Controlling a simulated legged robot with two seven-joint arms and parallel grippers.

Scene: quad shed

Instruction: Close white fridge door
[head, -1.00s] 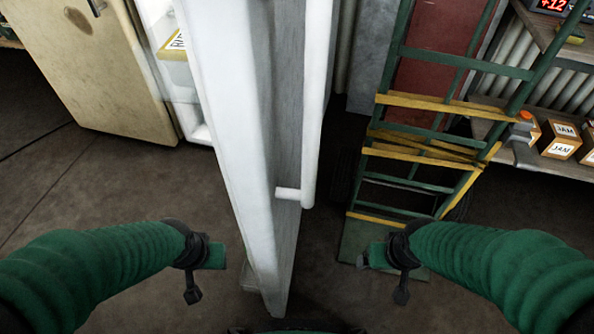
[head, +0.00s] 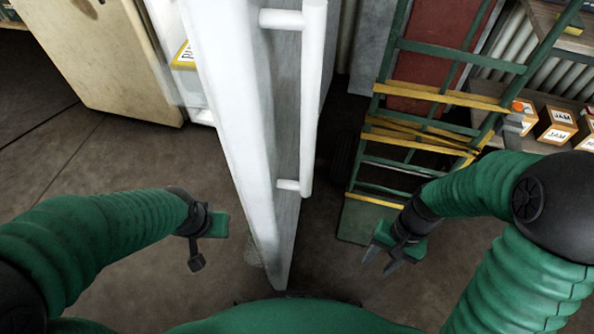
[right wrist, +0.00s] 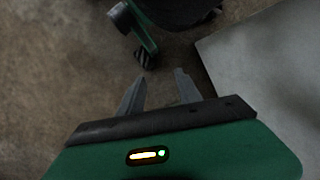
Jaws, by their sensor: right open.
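The white fridge door (head: 232,120) stands open in the head view, seen nearly edge-on and running from the top down to near my body. Its long white bar handle (head: 313,100) is on the right face, with two mounts showing. My right gripper (head: 376,262) is right of the door, low down, open and empty, apart from the handle. In the right wrist view its two fingers (right wrist: 158,90) are spread over the floor. A pale flat panel (right wrist: 262,75) lies to their right; I cannot tell what it is. My left gripper (head: 203,245) is left of the door; its jaws are unclear.
A cream door or cabinet (head: 95,55) stands at upper left. A shelf inside the white fridge shows a yellow-edged label (head: 184,55). A green and yellow hand truck (head: 420,125) stands right of the door. JAM boxes (head: 556,125) sit on a shelf at right. Floor is bare at left.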

